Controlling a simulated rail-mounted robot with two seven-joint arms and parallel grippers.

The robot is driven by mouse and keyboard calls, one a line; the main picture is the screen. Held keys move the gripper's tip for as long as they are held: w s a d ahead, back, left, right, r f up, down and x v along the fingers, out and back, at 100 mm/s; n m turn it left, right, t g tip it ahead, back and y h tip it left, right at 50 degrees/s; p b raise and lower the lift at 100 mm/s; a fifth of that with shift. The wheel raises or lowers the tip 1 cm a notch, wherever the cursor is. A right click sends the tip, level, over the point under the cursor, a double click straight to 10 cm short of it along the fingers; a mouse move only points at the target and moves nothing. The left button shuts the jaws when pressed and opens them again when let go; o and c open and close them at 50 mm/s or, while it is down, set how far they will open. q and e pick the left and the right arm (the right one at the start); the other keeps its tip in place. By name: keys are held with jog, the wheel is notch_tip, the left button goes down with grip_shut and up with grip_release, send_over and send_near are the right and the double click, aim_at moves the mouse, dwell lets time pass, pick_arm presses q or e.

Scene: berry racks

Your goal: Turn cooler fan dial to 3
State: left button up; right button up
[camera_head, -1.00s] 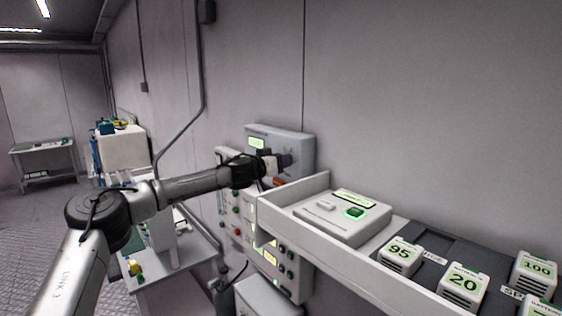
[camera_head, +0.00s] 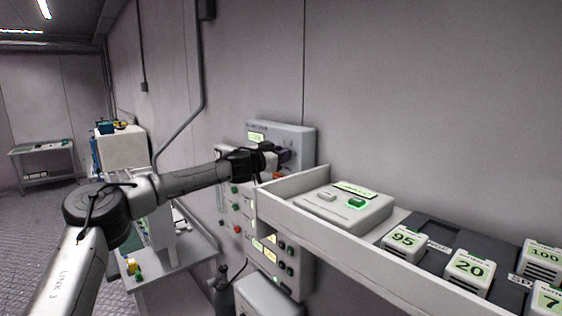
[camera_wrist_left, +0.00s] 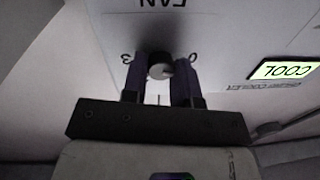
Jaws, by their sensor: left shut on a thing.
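The cooler (camera_head: 303,138) is a grey wall box with a lit green display, which reads COOL in the wrist view (camera_wrist_left: 284,70). Its fan dial (camera_wrist_left: 159,66) is a small round dark knob with a paler face, below the upside-down word FAN. A 3 shows to its left and a 0 to its right in that view. My left gripper (camera_wrist_left: 160,80) is shut on the dial, one dark finger on each side. A small pale mark shows on the knob, but its exact setting is unclear. In the head view my left gripper (camera_head: 284,155) hides the dial.
A white shelf (camera_head: 335,238) juts out right of the cooler, close to my gripper. It bears a device with a green button (camera_head: 356,202) and several numbered battery blocks (camera_head: 404,242). A control panel (camera_head: 291,268) with buttons is below.

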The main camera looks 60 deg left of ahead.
pick_arm(q)
jog(key=m+h+b, duration=0.1)
jog(key=m+b, duration=0.1)
jog(key=m, duration=0.9)
jog(key=m+h+b, duration=0.1)
jog(key=m+b, duration=0.2)
jog(key=m, duration=0.8)
jog(key=m+h+b, duration=0.1)
jog(key=m+b, duration=0.2)
jog(key=m, duration=0.9)
jog(key=shift+a+f, duration=0.1)
jog(key=shift+a, duration=0.1)
jog(key=shift+m, duration=0.4)
